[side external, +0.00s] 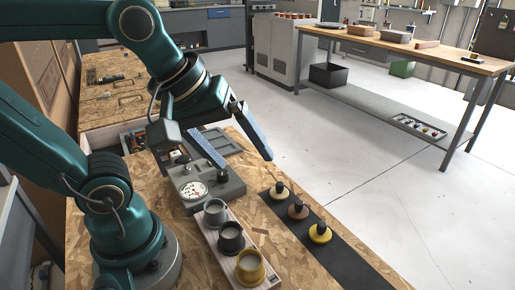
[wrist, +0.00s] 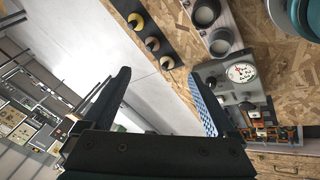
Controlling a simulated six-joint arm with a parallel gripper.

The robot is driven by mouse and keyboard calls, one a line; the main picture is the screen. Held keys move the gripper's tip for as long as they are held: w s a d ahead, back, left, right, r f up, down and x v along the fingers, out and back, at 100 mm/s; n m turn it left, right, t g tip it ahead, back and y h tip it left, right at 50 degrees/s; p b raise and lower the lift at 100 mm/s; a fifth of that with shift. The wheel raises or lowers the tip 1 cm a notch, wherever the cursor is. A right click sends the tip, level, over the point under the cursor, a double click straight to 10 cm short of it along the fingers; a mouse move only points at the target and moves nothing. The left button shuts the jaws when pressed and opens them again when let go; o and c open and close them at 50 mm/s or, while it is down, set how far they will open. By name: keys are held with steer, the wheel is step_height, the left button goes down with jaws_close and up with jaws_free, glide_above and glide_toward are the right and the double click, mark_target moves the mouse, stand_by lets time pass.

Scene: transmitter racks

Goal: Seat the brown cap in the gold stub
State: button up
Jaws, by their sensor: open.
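The brown cap (side external: 297,211) with its dark knob sits on a black strip, between a cream cap and a yellow cap. It also shows in the wrist view (wrist: 152,44). The gold stub (side external: 250,268) is an open-topped cup at the near end of a pale rack, beside the black stub. I do not see the gold stub in the wrist view. My gripper (side external: 247,162) is open and empty, above the bench and farther back than the brown cap. In the wrist view its two fingers (wrist: 159,73) stand wide apart.
The cream cap (side external: 279,190) and yellow cap (side external: 320,233) flank the brown one. The grey stub (side external: 215,213) and black stub (side external: 230,238) share the rack. A grey gauge unit (side external: 228,187) stands behind the rack. Bare wood (side external: 262,222) lies between rack and strip.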

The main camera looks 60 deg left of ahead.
steer(key=w+n+g, duration=0.1)
steer(key=w+n, duration=0.4)
steer(key=n, duration=0.3)
steer(key=n+g, duration=0.3)
steer(key=n, duration=0.6)
glide_above(299, 202)
step_height(299, 202, down, 8)
steer(key=shift+w+r, duration=0.1)
steer(key=shift+g, duration=0.8)
step_height(299, 202, down, 4)
steer(key=shift+f, duration=3)
steer(key=shift+c, duration=0.3)
steer(key=c, duration=1.4)
